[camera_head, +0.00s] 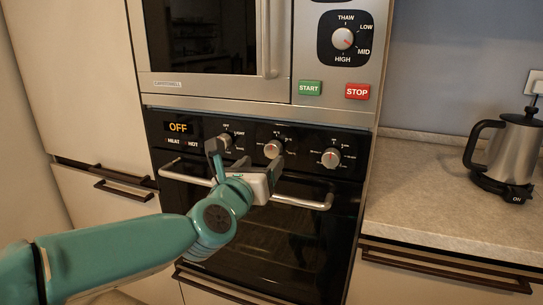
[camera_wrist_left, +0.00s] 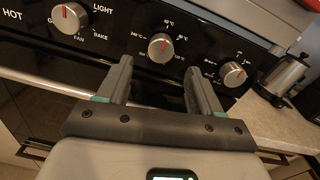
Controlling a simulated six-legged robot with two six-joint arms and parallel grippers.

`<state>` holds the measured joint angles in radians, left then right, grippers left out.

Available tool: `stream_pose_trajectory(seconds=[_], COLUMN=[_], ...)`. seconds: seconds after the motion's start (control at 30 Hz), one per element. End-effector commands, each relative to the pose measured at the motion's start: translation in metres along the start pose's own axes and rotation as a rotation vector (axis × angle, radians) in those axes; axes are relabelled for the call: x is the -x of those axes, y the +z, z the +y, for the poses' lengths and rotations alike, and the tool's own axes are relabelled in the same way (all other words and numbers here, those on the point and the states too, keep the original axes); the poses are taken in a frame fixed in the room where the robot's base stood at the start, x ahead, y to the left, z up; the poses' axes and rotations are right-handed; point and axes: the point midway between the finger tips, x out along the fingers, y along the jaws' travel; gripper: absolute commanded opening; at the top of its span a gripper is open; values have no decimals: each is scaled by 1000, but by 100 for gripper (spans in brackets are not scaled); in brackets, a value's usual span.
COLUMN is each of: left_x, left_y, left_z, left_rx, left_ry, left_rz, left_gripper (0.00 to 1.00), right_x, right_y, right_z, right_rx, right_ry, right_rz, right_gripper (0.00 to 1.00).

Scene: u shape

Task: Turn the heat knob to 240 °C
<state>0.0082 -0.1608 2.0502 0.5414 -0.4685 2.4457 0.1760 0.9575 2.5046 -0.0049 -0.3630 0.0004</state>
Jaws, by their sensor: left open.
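The heat knob (camera_head: 272,149) is the silver middle knob of the three on the black oven panel, with °C marks around it. In the left wrist view the heat knob (camera_wrist_left: 160,48) shows a red pointer line, and the small numbers around it are hard to read. My left gripper (camera_head: 246,160) is open in front of the panel. In the left wrist view its two fingers (camera_wrist_left: 158,66) point toward the knob, one on each side of it in the picture. I see no contact with the knob. My right gripper is not in view.
The function knob (camera_head: 226,141) is on the left and another knob (camera_head: 331,158) on the right. The oven display (camera_head: 178,127) reads OFF. The oven door handle (camera_head: 300,203) runs below the panel. A microwave (camera_head: 215,88) is above. A kettle (camera_head: 514,145) stands on the right counter.

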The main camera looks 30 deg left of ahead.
Motion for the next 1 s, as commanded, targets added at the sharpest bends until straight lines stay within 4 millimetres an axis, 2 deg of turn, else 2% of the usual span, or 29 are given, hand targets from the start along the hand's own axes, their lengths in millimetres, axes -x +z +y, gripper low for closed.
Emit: stream_pose_trajectory(seconds=[0.1,0.3,0.47,0.7,0.73,0.8,0.9,1.0], left_x=[-28,-57,-66,-66,-66,-66,-66,-66], left_y=[0,0,0,0,0,0,0,0], left_z=[-2,-2,-2,-2,-2,-2,-2,-2], left_rx=[-2,0,0,0,0,0,0,0], left_ry=[-1,0,-1,-1,-1,-1,-1,-1], left_rz=[3,1,1,0,0,0,0,0], left_gripper=[65,65,65,65,59,36,9,9], right_x=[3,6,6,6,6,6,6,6], right_y=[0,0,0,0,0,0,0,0], right_z=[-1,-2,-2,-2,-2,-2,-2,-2], right_rx=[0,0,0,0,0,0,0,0], right_ry=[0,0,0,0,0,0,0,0], right_rz=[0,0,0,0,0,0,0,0], right_gripper=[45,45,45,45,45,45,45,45])
